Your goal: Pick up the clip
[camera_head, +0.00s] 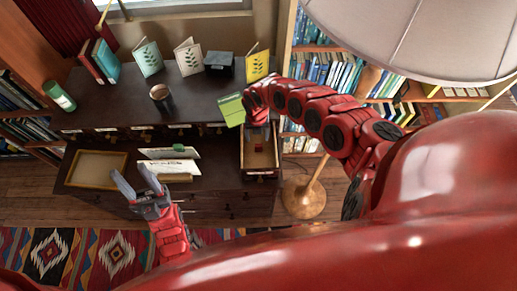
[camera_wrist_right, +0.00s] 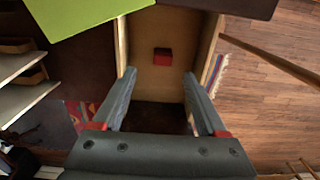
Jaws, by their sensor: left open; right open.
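A small dark red block (camera_wrist_right: 163,57), which may be the clip, lies on the pale floor of an open drawer in the right wrist view. The open drawer (camera_head: 273,168) juts from the right part of the dark cabinet in the head view. My right gripper (camera_wrist_right: 160,105) is open and empty, with its fingers spread over the drawer, short of the red block. In the head view the right gripper is small and partly hidden by its own arm. My left gripper (camera_head: 137,184) is open and empty, in front of the cabinet's lower ledge.
A green card (camera_head: 232,109) stands close beside the right arm; its edge also shows in the right wrist view (camera_wrist_right: 85,12). Upright books, a cup (camera_head: 161,97) and a dark box (camera_head: 219,63) stand on the cabinet top. A tray (camera_head: 97,168) lies left. A lamp (camera_head: 303,197) stands right.

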